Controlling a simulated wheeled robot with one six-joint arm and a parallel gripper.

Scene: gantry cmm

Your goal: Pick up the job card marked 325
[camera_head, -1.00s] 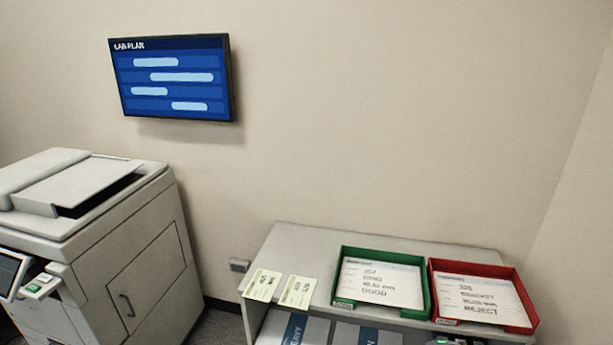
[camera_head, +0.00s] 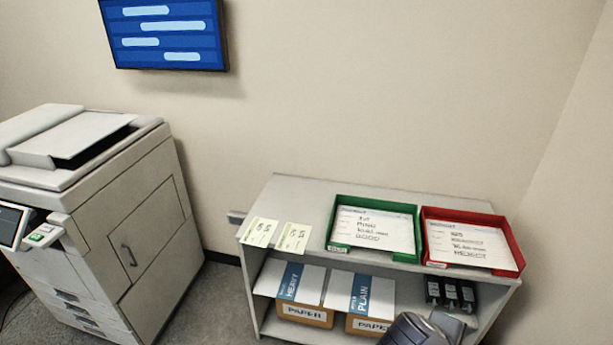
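Two small pale-green cards, a left one (camera_head: 261,232) and a right one (camera_head: 294,238), lie side by side on the left front of the shelf unit's top. Their print is too blurred to tell which is marked 325. To their right, a green tray (camera_head: 333,228) holds a sheet ending in GOOD. A red tray (camera_head: 513,247) holds a sheet (camera_head: 467,243) ending in REJECT; its number line is blurred now. A dark part of my arm shows at the bottom edge, in front of the shelf. My gripper's fingers do not show.
The grey shelf unit (camera_head: 290,191) stands against the wall. Paper boxes (camera_head: 305,311) and black items (camera_head: 451,293) sit on its lower shelf. A large copier (camera_head: 130,240) stands at left, with carpet (camera_head: 222,300) between. A wall screen (camera_head: 163,35) hangs above.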

